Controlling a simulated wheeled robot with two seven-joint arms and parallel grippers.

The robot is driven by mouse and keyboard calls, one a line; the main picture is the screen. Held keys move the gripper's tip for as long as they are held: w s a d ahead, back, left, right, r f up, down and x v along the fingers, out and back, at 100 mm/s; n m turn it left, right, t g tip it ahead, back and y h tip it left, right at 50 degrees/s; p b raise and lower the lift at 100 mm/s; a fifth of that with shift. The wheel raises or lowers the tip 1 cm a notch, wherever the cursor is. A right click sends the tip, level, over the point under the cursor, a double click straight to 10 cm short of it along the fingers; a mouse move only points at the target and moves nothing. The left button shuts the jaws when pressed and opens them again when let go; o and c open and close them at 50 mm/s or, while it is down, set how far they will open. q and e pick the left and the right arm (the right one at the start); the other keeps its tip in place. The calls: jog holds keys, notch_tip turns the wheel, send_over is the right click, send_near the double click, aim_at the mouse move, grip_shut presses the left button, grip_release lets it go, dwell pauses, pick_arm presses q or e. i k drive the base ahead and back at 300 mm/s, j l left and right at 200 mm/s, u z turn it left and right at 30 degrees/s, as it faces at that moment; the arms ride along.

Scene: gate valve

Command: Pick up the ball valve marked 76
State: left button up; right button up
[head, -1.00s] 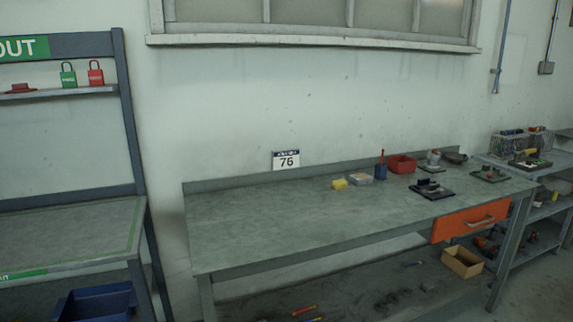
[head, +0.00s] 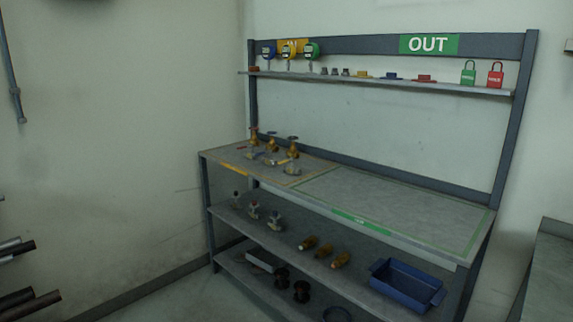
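No label 76 can be read in the head view now, and I cannot tell which valve is a ball valve. Three brass-coloured valves (head: 272,146) stand upright on the yellow-edged left part of the bench (head: 390,205). Smaller grey valves with dark or reddish tops (head: 274,221) stand on the shelf under it. Neither of my grippers is in view.
The green-edged right part of the bench, under the OUT sign (head: 428,44), is clear. Padlocks (head: 495,75) and gauges (head: 312,50) are up on the rack. Pipes (head: 20,298) stick out at left.

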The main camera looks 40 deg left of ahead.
aim_at(249, 154)
jog(key=u, duration=1.55)
